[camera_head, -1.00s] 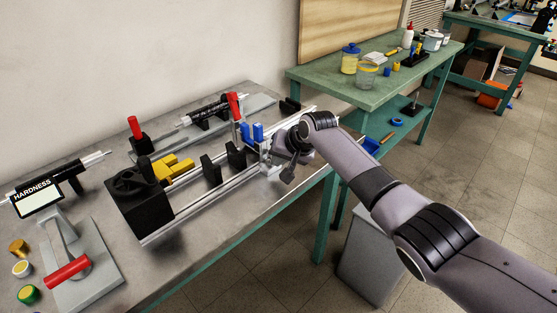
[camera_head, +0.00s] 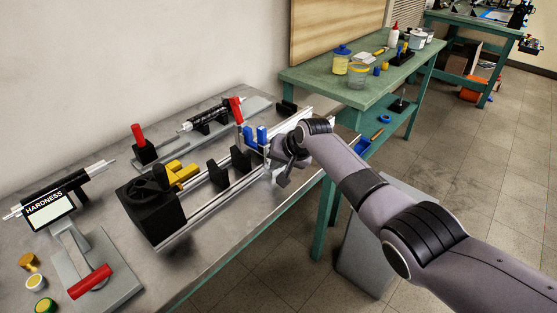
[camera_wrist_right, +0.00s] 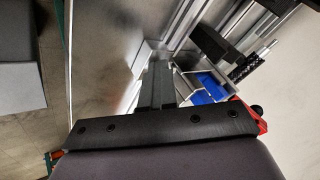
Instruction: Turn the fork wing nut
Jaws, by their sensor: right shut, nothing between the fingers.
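A metal rail fixture (camera_head: 222,196) lies on the steel bench, with black blocks along it. I cannot make out the wing nut, which is too small or hidden by my gripper. My right gripper (camera_head: 283,180) is at the rail's right end, just in front of the blue fork, its fingers shut and empty. In the right wrist view the shut fingers (camera_wrist_right: 158,82) point at pale metal beside the blue part. I cannot tell whether they touch it. My left gripper is not in view.
A black box with a yellow clamp (camera_head: 180,174) sits at the rail's left end. Red-handled tools (camera_head: 138,136) stand behind it. A hardness tester (camera_head: 50,210) and small cups are at the left. A green table (camera_head: 315,80) with jars stands behind.

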